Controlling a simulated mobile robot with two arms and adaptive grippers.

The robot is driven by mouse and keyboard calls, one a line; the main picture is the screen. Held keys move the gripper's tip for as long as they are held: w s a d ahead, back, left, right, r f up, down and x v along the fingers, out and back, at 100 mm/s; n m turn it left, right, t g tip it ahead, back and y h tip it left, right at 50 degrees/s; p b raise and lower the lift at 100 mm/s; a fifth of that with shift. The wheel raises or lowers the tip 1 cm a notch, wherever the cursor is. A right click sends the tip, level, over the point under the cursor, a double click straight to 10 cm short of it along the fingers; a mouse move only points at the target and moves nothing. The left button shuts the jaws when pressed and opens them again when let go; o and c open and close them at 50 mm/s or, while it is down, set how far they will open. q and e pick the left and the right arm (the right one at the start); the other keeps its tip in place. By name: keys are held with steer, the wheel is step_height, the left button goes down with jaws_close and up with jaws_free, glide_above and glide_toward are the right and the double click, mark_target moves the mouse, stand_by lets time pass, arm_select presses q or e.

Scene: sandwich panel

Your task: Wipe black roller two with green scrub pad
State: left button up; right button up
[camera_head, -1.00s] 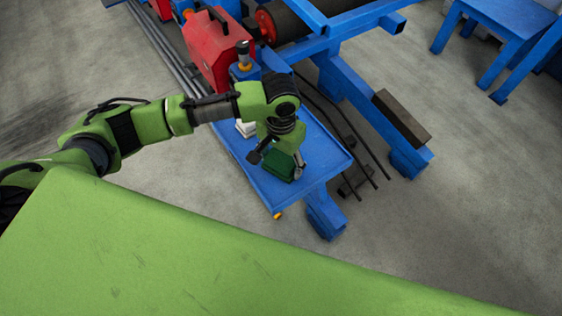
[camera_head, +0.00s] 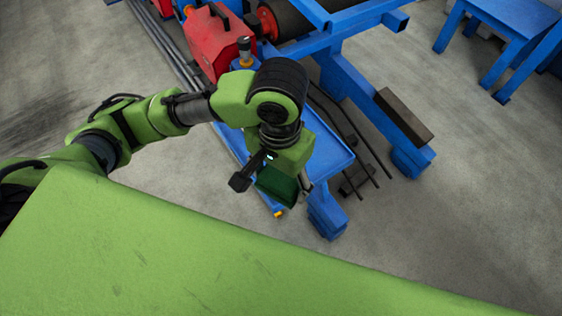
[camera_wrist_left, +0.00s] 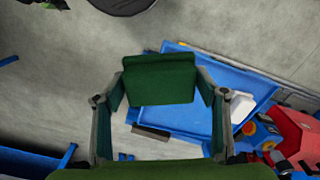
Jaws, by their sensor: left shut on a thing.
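The green scrub pad (camera_head: 277,185) is held in my left gripper (camera_head: 272,178) above the near end of the blue tray cart. In the left wrist view the pad (camera_wrist_left: 161,80) sits between the two fingers of my left gripper (camera_wrist_left: 160,95), which are shut on it. A black roller (camera_head: 290,18) lies in the blue frame at the top of the head view, beyond the gripper. I cannot tell whether it is roller two. My right gripper is not in view.
The blue tray (camera_head: 333,157) is under and beside the pad. A white block (camera_wrist_left: 240,106) lies on it in the left wrist view. A red box (camera_head: 212,42) and a blue frame (camera_head: 355,85) stand beyond it. Open floor (camera_head: 470,210) lies to the right.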

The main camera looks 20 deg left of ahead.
arm_select(q)
steer(key=shift+s+d+r, duration=0.1)
steer(key=shift+s+r, duration=0.25)
steer(key=shift+s, duration=0.1)
steer(key=w+a+r+n, duration=0.3)
steer(key=w+a+r, duration=0.1)
steer(key=a, duration=0.5)
steer(key=shift+w+r, duration=0.2)
steer(key=shift+r, duration=0.65)
